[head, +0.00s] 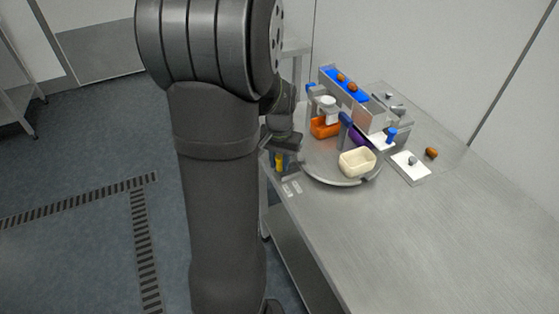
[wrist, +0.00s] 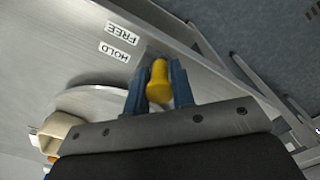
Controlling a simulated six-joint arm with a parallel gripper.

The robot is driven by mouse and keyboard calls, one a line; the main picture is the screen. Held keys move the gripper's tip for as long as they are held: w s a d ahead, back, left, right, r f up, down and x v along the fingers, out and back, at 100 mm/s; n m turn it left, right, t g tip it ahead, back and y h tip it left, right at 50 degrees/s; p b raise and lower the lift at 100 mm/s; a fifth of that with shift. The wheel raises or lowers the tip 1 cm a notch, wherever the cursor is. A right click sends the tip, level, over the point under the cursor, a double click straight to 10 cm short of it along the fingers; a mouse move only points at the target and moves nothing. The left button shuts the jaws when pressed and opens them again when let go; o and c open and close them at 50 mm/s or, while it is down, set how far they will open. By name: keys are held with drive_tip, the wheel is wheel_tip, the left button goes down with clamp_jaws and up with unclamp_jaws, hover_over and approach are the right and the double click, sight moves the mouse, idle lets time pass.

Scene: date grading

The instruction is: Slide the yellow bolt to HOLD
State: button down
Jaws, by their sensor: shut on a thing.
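The yellow bolt (wrist: 158,84) stands between the two blue fingers of my gripper (wrist: 157,90) in the wrist view, and the fingers are shut on it. In the head view my gripper (head: 280,160) is at the table's left edge, with the bolt (head: 279,160) small between its fingers. The HOLD label (wrist: 118,52) and the FREE label (wrist: 120,34) lie on the metal surface to the left of the bolt in the wrist view. The bolt looks nearer the HOLD label, but its exact position along its track is hard to tell.
A round turntable (head: 322,178) carries a cream bin (head: 357,163) and an orange bin (head: 324,127). A chute with a blue belt (head: 347,84) stands behind, bearing brown dates. A white pad (head: 411,168) lies to the right. The table's (head: 430,240) front is clear.

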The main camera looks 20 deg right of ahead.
sight(290, 166)
drive_tip(key=shift+d, duration=1.75)
drive_tip(key=c, duration=1.4)
unclamp_jaws()
drive_tip(key=shift+d, duration=0.1)
drive_tip(key=shift+o, duration=0.2)
drive_tip(key=shift+r, duration=0.1)
wheel_tip(290, 166, up, 17)
drive_tip(key=shift+r, duration=0.15)
wheel_tip(290, 166, down, 18)
drive_tip(key=shift+r, duration=0.2)
